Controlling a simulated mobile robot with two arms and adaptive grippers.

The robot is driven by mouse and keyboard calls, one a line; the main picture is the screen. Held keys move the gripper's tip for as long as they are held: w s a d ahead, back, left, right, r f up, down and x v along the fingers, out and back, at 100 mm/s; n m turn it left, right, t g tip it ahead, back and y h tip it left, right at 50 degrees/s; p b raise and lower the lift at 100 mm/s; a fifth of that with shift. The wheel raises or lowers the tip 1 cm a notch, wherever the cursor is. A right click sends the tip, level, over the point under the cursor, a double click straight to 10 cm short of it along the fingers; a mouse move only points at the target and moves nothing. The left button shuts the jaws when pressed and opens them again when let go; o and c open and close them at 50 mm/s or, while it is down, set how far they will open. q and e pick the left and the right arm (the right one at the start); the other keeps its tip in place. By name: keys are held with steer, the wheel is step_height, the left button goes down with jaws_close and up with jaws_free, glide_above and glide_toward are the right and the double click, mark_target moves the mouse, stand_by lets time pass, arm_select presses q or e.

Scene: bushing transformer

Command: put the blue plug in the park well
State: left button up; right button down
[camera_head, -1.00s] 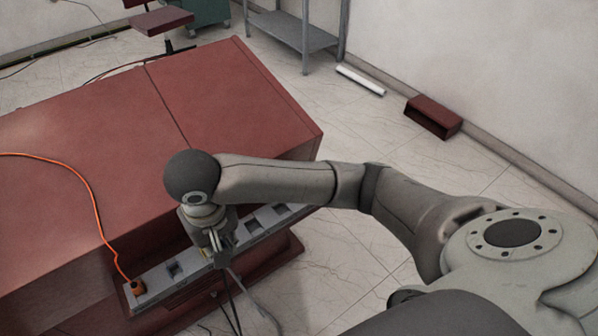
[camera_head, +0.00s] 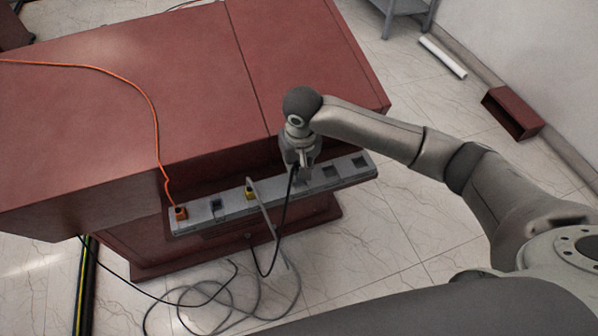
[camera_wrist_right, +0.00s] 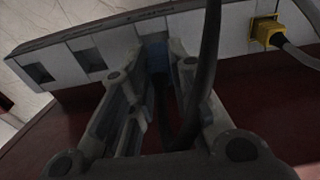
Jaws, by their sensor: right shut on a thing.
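My right gripper (camera_head: 304,172) is over the front strip of the red cabinet, between the yellow plug and the empty wells on the right. The right wrist view shows its fingers (camera_wrist_right: 158,75) shut on the dark blue plug (camera_wrist_right: 157,58), which is mostly hidden between them. The plug's dark cable (camera_wrist_right: 203,80) runs back from the fingers and hangs down in the head view. The plug is at the strip's face; I cannot tell whether it is seated. Two empty square wells (camera_head: 330,172) and (camera_head: 360,162) lie to the right. No label shows which is the park well. My left gripper is not in view.
The grey strip (camera_head: 234,206) also holds an orange plug (camera_head: 180,213) and a yellow plug (camera_head: 250,193), with a dark well (camera_head: 216,205) between them. A grey cable (camera_head: 266,222) slants down from the yellow plug. Loose cables (camera_head: 205,300) lie on the floor.

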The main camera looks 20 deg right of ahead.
steer(key=shift+w+d+f, duration=0.15)
steer(key=shift+w+f, duration=0.05)
steer(key=shift+f, duration=0.05)
steer(key=shift+w+f, duration=0.1)
steer(key=shift+f, duration=1.6)
steer(key=c, duration=1.3)
jaws_free()
steer(key=shift+d+f, duration=0.1)
steer(key=shift+c, duration=0.2)
steer(key=r, duration=0.4)
steer(key=s+r, duration=0.1)
steer(key=r, duration=0.7)
steer(key=shift+s+r+p, duration=0.1)
steer(key=shift+s+p, duration=0.1)
steer(key=shift+p, duration=0.1)
